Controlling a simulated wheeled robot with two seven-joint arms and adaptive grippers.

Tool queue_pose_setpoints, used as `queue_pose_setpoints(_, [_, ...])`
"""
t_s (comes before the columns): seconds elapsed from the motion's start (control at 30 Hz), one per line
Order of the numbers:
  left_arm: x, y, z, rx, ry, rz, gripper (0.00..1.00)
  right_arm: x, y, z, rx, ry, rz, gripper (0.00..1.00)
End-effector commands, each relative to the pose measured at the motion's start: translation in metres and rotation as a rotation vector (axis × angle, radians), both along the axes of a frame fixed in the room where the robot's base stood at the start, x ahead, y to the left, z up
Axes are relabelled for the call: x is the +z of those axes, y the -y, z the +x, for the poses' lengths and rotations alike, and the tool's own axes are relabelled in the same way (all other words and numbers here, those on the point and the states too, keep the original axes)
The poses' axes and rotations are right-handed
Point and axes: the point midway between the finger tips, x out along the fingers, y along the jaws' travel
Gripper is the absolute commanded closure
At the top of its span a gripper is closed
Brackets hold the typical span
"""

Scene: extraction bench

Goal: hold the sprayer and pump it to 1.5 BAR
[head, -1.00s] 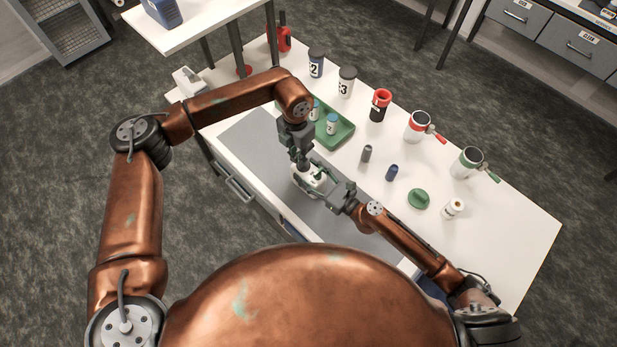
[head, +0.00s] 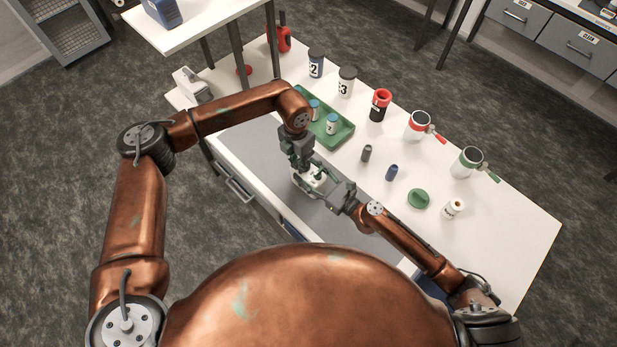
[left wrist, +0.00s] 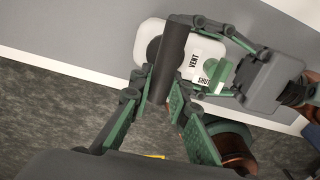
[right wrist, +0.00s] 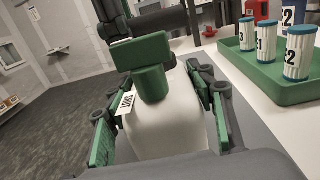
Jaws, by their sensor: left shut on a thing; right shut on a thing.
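The white sprayer (head: 299,186) stands on the grey mat near the bench's front edge; in the left wrist view its body (left wrist: 212,58) bears a label reading VENT and SHUT. My right gripper (head: 322,192) is shut around the white body (right wrist: 168,128) from the right side. A green T-shaped knob (right wrist: 146,62) tops the body in the right wrist view. No pressure reading is visible.
A green tray (head: 342,141) with small labelled bottles lies just behind the sprayer. Containers marked 2 (head: 316,63) and 3 (head: 346,82), a black-and-red jar (head: 380,106) and two handled cups (head: 417,126) line the back.

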Motion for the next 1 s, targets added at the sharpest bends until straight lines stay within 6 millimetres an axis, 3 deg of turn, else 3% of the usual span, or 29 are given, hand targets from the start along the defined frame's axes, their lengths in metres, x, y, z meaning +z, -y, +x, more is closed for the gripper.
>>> queue_pose_setpoints(0.43, [0.001,-0.001,0.002,0.002,0.004,0.001,1.00,-0.001,-0.001,-0.001,0.003,-0.001,-0.001,0.85])
queue_pose_setpoints(1.0, [0.038,0.000,0.002,0.001,0.005,0.000,1.00,-0.001,0.000,-0.001,0.002,-0.001,-0.001,0.85])
